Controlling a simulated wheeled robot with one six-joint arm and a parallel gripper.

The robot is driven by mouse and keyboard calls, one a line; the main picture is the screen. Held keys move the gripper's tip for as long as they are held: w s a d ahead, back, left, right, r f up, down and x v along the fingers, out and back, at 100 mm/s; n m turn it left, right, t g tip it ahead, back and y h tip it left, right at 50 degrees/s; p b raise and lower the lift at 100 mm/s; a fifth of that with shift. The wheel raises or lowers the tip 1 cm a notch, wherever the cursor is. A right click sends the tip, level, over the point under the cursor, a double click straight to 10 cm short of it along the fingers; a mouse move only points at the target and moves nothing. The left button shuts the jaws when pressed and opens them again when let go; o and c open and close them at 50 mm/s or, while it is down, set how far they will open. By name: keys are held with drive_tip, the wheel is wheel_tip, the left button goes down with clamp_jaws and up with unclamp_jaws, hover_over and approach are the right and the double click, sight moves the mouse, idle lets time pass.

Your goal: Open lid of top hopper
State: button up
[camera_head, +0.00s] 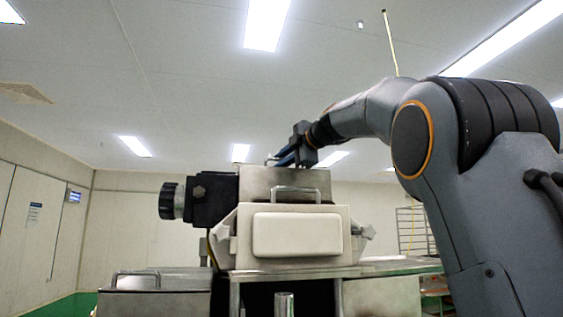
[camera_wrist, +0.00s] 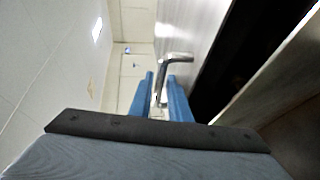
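The top hopper (camera_head: 260,184) is a grey metal box on top of the machine. Its lid shows in the wrist view as a grey metal plate (camera_wrist: 186,25) with a bent metal handle (camera_wrist: 175,58). My gripper (camera_head: 283,158) is at the hopper's top edge, coming in from the right. In the wrist view its two blue fingers (camera_wrist: 161,78) lie on either side of the handle and close on it. A dark gap (camera_wrist: 235,60) runs beside the plate; I cannot tell how far the lid is raised. The hopper's inside is hidden in the head view.
A black motor unit with a knob (camera_head: 195,201) sticks out left of the hopper. A white front cover (camera_head: 297,234) with a metal handle above it faces me. A lower metal box (camera_head: 155,303) stands at left. A wire rack (camera_head: 411,232) is behind at right.

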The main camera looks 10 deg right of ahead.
drive_tip(key=shift+a, duration=0.15)
drive_tip(key=shift+s, duration=0.1)
drive_tip(key=b+v, duration=0.4)
drive_tip(key=v, duration=0.3)
drive_tip(key=shift+s+d, duration=0.2)
drive_tip(key=shift+s, duration=0.05)
drive_tip(key=shift+r, duration=0.15)
